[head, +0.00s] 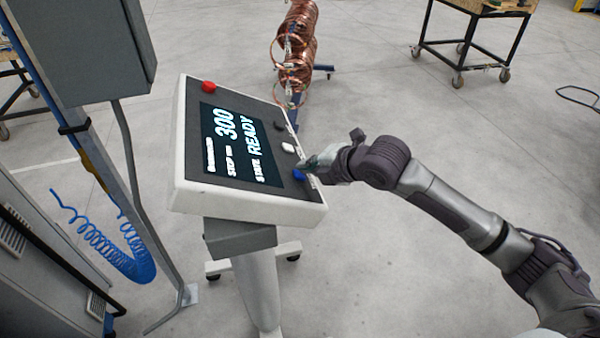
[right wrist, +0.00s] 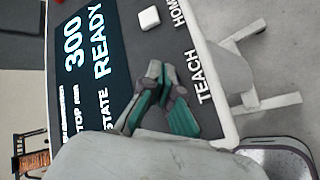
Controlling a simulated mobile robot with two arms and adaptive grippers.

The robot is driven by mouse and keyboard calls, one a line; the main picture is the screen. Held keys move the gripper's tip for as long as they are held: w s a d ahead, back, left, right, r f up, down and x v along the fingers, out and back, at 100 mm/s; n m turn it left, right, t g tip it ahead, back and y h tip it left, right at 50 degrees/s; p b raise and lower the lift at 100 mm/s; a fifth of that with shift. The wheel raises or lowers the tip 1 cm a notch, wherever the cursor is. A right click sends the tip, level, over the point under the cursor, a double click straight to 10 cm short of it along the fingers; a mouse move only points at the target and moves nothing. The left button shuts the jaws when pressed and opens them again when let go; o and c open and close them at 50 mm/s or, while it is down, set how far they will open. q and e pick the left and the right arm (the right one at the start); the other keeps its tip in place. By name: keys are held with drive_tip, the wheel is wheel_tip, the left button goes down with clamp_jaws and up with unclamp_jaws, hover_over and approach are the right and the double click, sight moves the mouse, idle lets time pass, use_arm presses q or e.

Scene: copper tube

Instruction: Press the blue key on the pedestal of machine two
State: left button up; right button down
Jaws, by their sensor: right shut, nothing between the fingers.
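The pedestal (head: 258,285) carries a tilted control panel with a dark screen (head: 232,142) reading "300" and "READY". The blue key (head: 299,175) is at the panel's lower right, partly visible below my fingertips. My right gripper (head: 308,164) is shut and empty, its fingertips right at the blue key; I cannot tell whether they touch it. In the right wrist view the closed fingers (right wrist: 162,75) are over the panel beside the word "TEACH", and the blue key is hidden. My left gripper is not in view.
A white key (head: 288,148) and a dark key (head: 280,126) lie above the blue one; a red button (head: 208,87) is at the top left. A coiled blue hose (head: 120,255) and grey cabinet (head: 85,45) stand left. Copper coils (head: 298,50) stand behind.

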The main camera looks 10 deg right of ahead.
drive_tip(key=shift+a+f, duration=0.2)
drive_tip(key=shift+f, duration=0.25)
idle(0.5)
drive_tip(key=shift+r, duration=0.1)
drive_tip(key=shift+d+r+p, duration=0.3)
drive_tip(key=shift+r+p, duration=0.35)
drive_tip(key=shift+p, duration=0.1)
drive_tip(key=shift+d, duration=0.15)
drive_tip(key=shift+r, duration=0.1)
drive_tip(key=r+p, duration=0.1)
drive_tip(key=d+r+p, duration=0.1)
drive_tip(key=r+p, duration=0.1)
drive_tip(key=d+r+p, duration=0.1)
drive_tip(key=shift+d+r, duration=0.15)
drive_tip(key=shift+d, duration=0.1)
idle(0.5)
